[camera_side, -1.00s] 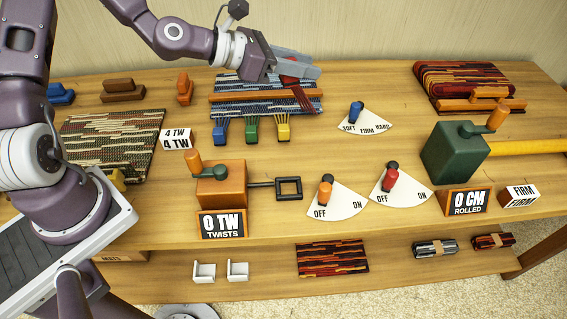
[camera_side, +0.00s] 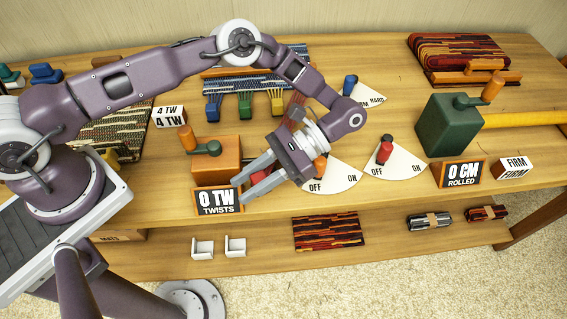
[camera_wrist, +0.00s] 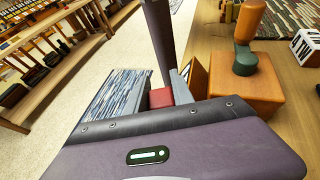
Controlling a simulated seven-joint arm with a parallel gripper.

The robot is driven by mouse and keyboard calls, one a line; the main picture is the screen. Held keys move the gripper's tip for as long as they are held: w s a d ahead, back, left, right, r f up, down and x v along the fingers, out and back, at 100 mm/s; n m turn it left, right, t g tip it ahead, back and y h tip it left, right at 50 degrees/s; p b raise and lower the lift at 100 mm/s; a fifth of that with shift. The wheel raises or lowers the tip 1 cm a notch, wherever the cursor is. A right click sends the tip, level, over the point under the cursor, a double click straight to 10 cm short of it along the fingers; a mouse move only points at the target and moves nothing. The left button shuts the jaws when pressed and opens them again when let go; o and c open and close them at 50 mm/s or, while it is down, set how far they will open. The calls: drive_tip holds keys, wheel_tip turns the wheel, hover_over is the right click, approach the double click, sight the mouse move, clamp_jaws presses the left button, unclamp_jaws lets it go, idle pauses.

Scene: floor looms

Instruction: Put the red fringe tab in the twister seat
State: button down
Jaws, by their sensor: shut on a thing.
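My gripper (camera_side: 246,182) is shut on the red fringe tab (camera_side: 258,177), which shows as a small red block between the grey fingers. In the wrist view the red tab (camera_wrist: 160,98) also sits between the fingers. The twister is an orange box (camera_side: 228,152) with an orange-knobbed crank and a "0 TW" sign (camera_side: 217,201). My gripper is just right of the box and low over the front of the bench. My gripper and wrist hide the twister's seat, so I cannot tell whether the tab touches it.
Blue (camera_side: 213,111), green (camera_side: 245,107) and yellow (camera_side: 277,104) fringe tabs hang from the blue rug (camera_side: 243,86). Two OFF/ON dials stand to the right, the nearer dial (camera_side: 338,178) partly behind my wrist. A green crank box (camera_side: 450,125) stands farther right.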

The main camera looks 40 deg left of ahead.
drive_tip(key=w+a+r+m+t+y, duration=0.2)
drive_tip(key=w+m+t, duration=0.6)
drive_tip(key=m+t, duration=0.3)
drive_tip(key=w+a+r+m+t+y, duration=0.1)
drive_tip(key=w+a+m+t+y, duration=0.2)
drive_tip(key=w+m+t, duration=0.6)
drive_tip(key=f, duration=0.3)
drive_tip(key=s+f+m+t, duration=0.1)
drive_tip(key=f, duration=0.2)
drive_tip(key=f+m+t+h, duration=0.1)
drive_tip(key=f, duration=0.2)
drive_tip(key=shift+s+d+f, duration=0.1)
drive_tip(key=shift+s+d, duration=0.1)
drive_tip(key=shift+d, duration=0.15)
drive_tip(key=shift+f, duration=0.35)
drive_tip(key=c, duration=1.1)
unclamp_jaws()
